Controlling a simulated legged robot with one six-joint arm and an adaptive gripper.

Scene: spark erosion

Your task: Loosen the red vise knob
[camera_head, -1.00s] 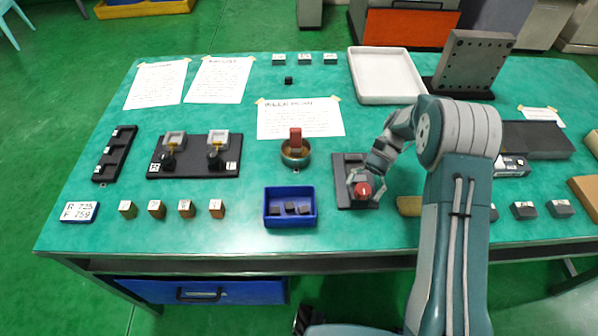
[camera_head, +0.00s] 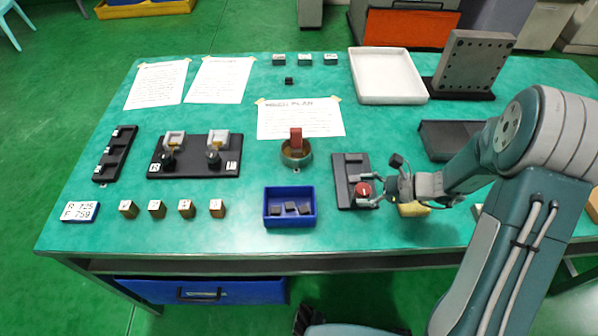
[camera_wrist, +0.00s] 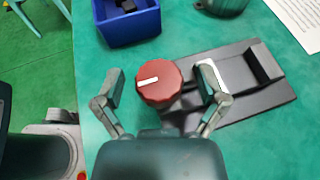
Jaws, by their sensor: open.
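The red vise knob (camera_head: 363,188) sits at the front of a dark flat vise (camera_head: 352,163) on the green table. In the wrist view the round red knob (camera_wrist: 159,84) has a white mark on its face, pointing left. My gripper (camera_head: 380,188) is at the right side of the knob in the head view. In the wrist view my gripper (camera_wrist: 160,85) is open, with one finger on each side of the knob.
A blue bin (camera_head: 290,222) with dark blocks stands left of the vise. A yellowish piece (camera_head: 413,209) lies under my wrist at the right. A white tray (camera_head: 388,98) stands at the back.

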